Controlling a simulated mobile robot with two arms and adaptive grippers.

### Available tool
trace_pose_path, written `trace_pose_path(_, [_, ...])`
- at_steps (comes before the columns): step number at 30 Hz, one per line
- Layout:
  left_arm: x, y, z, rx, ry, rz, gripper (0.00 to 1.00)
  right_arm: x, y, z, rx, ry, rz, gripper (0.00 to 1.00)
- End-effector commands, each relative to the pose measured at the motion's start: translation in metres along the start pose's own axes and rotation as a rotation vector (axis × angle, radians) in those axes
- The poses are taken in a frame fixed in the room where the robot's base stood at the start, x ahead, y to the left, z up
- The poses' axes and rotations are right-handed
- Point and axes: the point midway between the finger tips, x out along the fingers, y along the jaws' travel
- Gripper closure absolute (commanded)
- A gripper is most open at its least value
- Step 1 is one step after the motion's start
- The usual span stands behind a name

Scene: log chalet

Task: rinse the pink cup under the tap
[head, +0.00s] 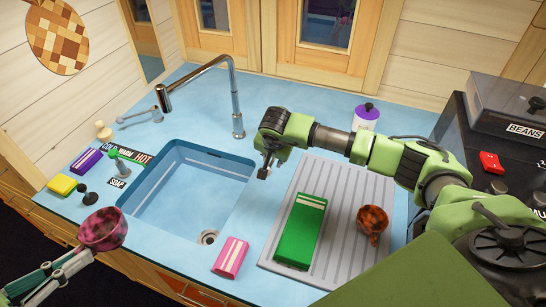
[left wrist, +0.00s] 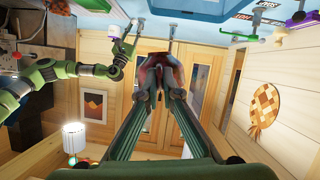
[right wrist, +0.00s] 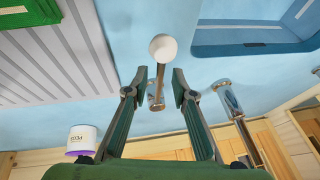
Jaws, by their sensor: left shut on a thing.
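The pink cup (head: 103,229), with darker blotches, is held at the lower left, beside the counter's front left corner and outside the sink. My left gripper (head: 80,258) is shut on it; in the left wrist view the cup (left wrist: 160,72) is dark between the fingertips. The metal tap (head: 232,85) stands behind the sink (head: 185,185), its spout bent left over the back edge; no stream shows. My right gripper (head: 265,165) is over the counter right of the sink. In the right wrist view its fingers (right wrist: 160,88) are open around a stem with a white ball (right wrist: 163,48).
A ribbed drainboard (head: 345,190) holds a green box (head: 302,230) and a brown blotched cup (head: 373,221). A pink striped packet (head: 230,257) lies by the sink's front right. A small green lever (head: 122,155) stands by the COLD, WARM, HOT label, left of the sink.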

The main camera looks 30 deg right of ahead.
Motion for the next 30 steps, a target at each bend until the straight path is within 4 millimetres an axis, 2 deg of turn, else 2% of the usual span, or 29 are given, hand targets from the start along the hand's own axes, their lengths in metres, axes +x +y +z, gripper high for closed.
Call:
trace_pose_path(4, [0.0, 0.0, 0.0, 0.001, 0.001, 0.0, 1.0, 0.0, 0.0, 0.0, 0.0, 0.0, 0.0, 0.76])
trace_pose_path(5, [0.0, 0.0, 0.0, 0.0, 0.001, 0.0, 1.0, 0.0, 0.0, 0.0, 0.0, 0.0, 0.0, 0.79])
trace_pose_path(7, [0.0, 0.0, 0.0, 0.001, 0.001, 0.0, 1.0, 0.0, 0.0, 0.0, 0.0, 0.0, 0.0, 0.97])
trace_pose_path(8, [0.0, 0.0, 0.0, 0.0, 0.001, 0.0, 1.0, 0.0, 0.0, 0.0, 0.0, 0.0, 0.0, 1.0])
trace_pose_path(30, [0.002, -0.001, 0.005, 0.0, 0.001, 0.0, 1.0, -0.012, -0.003, -0.011, 0.025, -0.129, 0.012, 1.0])
